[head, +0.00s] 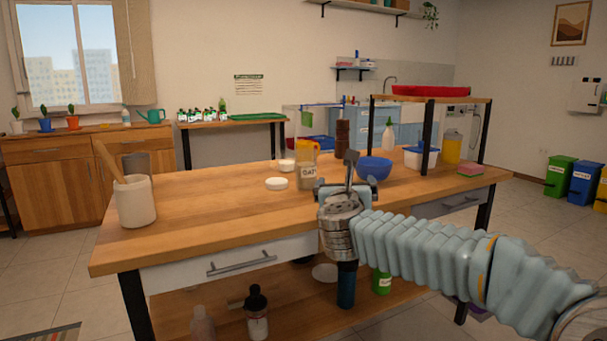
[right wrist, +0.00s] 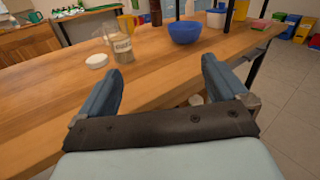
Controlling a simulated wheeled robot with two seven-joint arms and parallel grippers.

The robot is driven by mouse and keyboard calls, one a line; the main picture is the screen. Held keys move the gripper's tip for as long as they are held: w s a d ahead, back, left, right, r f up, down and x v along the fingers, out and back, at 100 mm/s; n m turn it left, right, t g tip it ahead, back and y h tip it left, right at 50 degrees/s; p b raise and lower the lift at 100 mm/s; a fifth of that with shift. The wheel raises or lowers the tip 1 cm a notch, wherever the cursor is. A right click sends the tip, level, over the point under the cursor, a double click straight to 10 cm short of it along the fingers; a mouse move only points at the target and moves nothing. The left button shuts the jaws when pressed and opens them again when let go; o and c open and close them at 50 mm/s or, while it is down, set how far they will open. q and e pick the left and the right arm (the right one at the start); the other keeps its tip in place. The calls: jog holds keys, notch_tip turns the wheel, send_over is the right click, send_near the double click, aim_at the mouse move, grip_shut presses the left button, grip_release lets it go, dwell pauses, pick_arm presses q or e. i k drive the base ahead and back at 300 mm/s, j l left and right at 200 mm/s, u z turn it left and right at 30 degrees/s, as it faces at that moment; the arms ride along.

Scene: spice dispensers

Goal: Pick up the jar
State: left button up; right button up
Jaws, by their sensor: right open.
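My right gripper (head: 347,172) is at the table's front edge, to the right of the jar and nearer to me. In the right wrist view its two blue fingers (right wrist: 162,72) are spread apart with nothing between them. The gripper and the jar are apart. My left gripper is not in view.
A white round lid (head: 276,183) lies left of the jar. A blue bowl (head: 374,168) and a dark brown mill (head: 342,138) stand to its right and behind. A white crock (head: 135,202) with a wooden utensil is at the left. The tabletop's front left is clear.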

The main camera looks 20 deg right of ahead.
aim_at(305, 157)
jog(key=i, duration=0.9)
